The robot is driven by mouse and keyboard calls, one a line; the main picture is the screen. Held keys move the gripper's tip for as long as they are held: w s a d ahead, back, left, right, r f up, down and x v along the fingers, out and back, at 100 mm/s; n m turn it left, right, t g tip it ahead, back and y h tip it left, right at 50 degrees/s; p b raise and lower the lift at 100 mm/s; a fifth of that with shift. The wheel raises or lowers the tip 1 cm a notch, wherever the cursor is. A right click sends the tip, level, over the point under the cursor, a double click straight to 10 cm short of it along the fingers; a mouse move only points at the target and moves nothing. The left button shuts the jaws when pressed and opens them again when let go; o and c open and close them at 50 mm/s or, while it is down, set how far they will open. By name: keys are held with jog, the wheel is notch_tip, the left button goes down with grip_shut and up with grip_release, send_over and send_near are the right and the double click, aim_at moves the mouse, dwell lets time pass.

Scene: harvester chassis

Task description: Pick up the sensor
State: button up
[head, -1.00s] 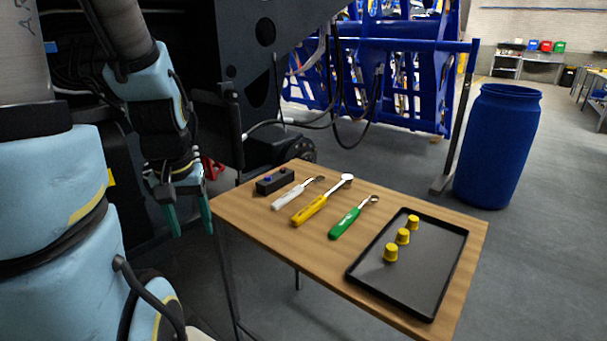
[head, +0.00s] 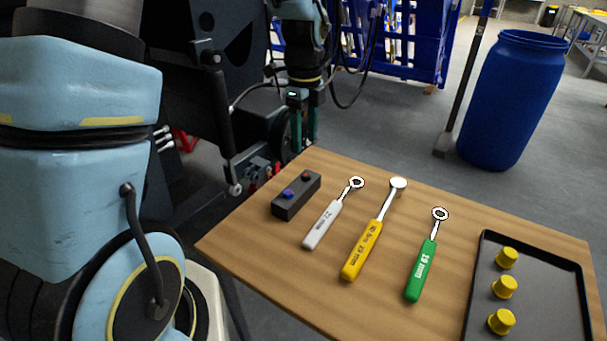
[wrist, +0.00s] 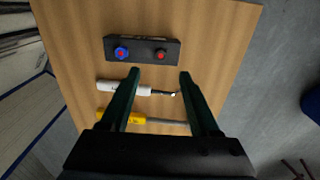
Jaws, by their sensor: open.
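A small black box (head: 297,196) lies on the wooden table near its far left edge, with a blue knob (head: 289,193) and a red knob (head: 306,175) on top. Which part is the sensor I cannot tell for sure. The wrist view shows the box (wrist: 148,50) just beyond the fingertips, blue knob (wrist: 121,53) on the left, red knob (wrist: 161,54) on the right. My gripper (head: 304,142) is open, green fingers pointing down, above and beyond the box in the head view. The fingers (wrist: 160,75) are apart and empty, touching nothing.
White (head: 323,223), yellow (head: 362,250) and green (head: 421,271) wrenches lie right of the box. A black tray (head: 540,265) with yellow caps is at the table's right. A blue barrel (head: 510,100) stands behind. The dark chassis (head: 185,100) rises behind the table's left.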

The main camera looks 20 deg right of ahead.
send_over(306, 175)
jog(key=f, duration=0.4)
jog(key=shift+w+a+f, duration=0.1)
jog(key=shift+a+f, duration=0.05)
jog(key=shift+a, duration=0.05)
jog(key=shift+d+f+p, duration=0.2)
jog(key=shift+f+p, duration=0.9)
jog(key=shift+f, duration=1.6)
grip_shut()
